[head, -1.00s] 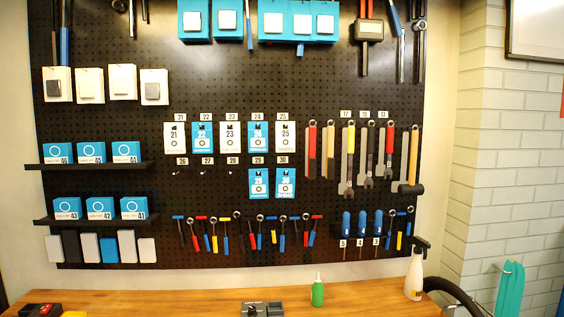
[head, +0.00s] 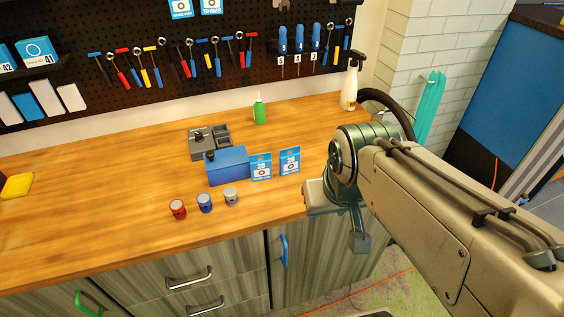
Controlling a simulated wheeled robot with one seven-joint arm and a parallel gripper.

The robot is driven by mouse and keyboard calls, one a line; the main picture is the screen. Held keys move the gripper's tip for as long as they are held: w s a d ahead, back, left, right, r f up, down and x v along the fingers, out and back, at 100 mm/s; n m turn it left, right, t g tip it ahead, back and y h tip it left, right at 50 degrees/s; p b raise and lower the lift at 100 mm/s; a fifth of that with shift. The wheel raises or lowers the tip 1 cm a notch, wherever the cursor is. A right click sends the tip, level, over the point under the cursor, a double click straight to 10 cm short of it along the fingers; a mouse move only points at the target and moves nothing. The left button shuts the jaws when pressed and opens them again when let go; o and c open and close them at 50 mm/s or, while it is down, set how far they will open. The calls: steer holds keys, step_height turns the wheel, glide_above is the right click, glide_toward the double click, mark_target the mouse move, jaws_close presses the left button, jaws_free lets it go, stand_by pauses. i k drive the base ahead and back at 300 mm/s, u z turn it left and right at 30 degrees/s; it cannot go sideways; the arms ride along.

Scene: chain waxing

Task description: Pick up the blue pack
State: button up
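Two blue packs with white printed fronts stand upright side by side on the wooden bench in the head view, a left one (head: 261,167) and a right one (head: 290,161). Both stand right of a blue box (head: 228,168), and the left one is close to it. Which of the two the task means I cannot tell. My arm comes in from the right, and my gripper (head: 335,208) is at the bench's front edge, right of and nearer than the packs. It appears apart from them. Its fingers are not clear enough to show whether it is open.
Red, blue and silver small cylinders (head: 204,203) stand in front of the box. A grey device (head: 208,140) is behind it. A green bottle (head: 259,108) and a white spray bottle (head: 350,85) stand near the pegboard (head: 160,25).

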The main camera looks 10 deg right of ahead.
mark_target(261, 169)
steer(key=z, duration=3)
steer(key=k, duration=1.3)
steer(key=u, duration=1.55)
